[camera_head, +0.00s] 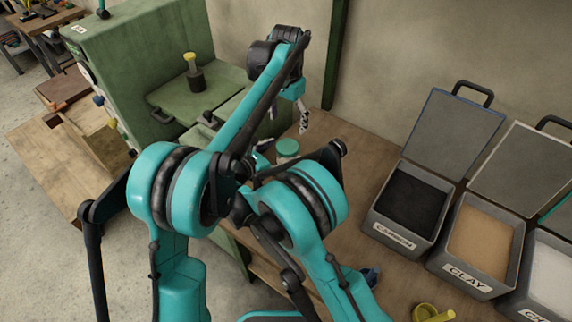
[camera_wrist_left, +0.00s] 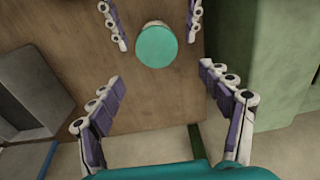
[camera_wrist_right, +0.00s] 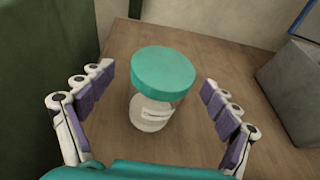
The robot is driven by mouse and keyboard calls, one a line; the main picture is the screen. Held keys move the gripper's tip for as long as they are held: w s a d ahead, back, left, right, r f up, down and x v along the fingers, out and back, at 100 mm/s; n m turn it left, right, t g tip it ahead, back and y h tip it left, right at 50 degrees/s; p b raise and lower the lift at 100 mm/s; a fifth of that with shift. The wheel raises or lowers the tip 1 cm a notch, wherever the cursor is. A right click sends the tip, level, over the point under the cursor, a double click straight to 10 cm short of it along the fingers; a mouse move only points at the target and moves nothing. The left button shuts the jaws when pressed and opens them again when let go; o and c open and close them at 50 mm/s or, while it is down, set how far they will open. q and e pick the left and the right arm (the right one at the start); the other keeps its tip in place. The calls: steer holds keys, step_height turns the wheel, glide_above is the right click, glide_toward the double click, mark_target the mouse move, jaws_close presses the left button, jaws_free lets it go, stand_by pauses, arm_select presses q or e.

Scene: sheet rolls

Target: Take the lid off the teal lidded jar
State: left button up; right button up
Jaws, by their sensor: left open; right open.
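The jar (camera_wrist_right: 150,122) is clear with a pale label and stands upright on the wooden table, its teal lid (camera_wrist_right: 163,70) on top. The lid also shows in the head view (camera_head: 287,147), partly behind my arms, and from above in the left wrist view (camera_wrist_left: 156,47). My right gripper (camera_wrist_right: 156,92) is open, with its fingers on either side of the jar and visible gaps. My left gripper (camera_wrist_left: 162,97) is open and empty above the jar; in the head view its fingers (camera_head: 302,116) show above the lid.
Open grey bins labelled carbon (camera_head: 391,236) and clay (camera_head: 467,278) stand to the right on the table (camera_head: 365,160). A green machine (camera_head: 130,50) stands at the left. A yellow scoop (camera_head: 430,313) lies near the front. A wall is behind.

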mark_target(279, 160)
steer(key=f, duration=0.2)
steer(key=s+f, duration=0.1)
steer(key=shift+a+f+g, duration=0.1)
steer(key=shift+a+g, duration=0.2)
steer(key=shift+a, duration=0.1)
steer(key=x, duration=0.7)
steer(key=shift+w+d+f, duration=0.1)
steer(key=shift+d+f, duration=0.05)
steer(key=shift+f, duration=0.05)
steer(key=c, duration=1.9)
jaws_close()
